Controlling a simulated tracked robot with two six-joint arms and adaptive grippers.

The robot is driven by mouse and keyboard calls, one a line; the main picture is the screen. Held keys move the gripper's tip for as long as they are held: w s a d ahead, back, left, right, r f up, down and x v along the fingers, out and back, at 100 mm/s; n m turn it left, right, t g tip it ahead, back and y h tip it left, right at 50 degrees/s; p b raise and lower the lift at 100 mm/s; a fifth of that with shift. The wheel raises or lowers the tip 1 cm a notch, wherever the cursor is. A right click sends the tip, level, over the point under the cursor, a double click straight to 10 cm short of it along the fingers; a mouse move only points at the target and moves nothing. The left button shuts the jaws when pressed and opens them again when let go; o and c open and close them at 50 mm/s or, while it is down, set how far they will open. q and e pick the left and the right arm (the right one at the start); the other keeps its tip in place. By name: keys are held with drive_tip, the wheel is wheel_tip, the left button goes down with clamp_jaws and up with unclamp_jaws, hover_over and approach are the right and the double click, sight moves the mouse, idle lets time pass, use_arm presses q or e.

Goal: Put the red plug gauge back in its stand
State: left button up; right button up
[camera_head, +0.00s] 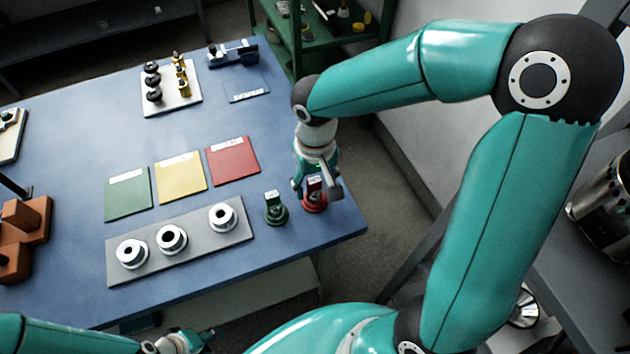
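The red plug gauge (314,184) is upright at the right front corner of the blue table, with a pale label on its upper part and a round red base (314,206) at its foot. Whether this base is part of it or a separate stand is hidden from me. My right gripper (315,190) is lowered over it, fingers apart on either side; contact is not clear. A similar green piece (275,208) stands just left of it. My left gripper (203,337) is at the bottom edge, below the table's front, partly visible and away from the gauges.
A grey plate (190,240) with several white rings lies left of the green piece. Green (127,195), yellow (180,177) and red (233,160) cards lie behind it. A white tray (186,102) of knobs and brass parts is further back. Brown blocks (20,240) stand at left.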

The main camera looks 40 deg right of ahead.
wheel_tip(320, 180, up, 12)
idle(0.7)
idle(0.4)
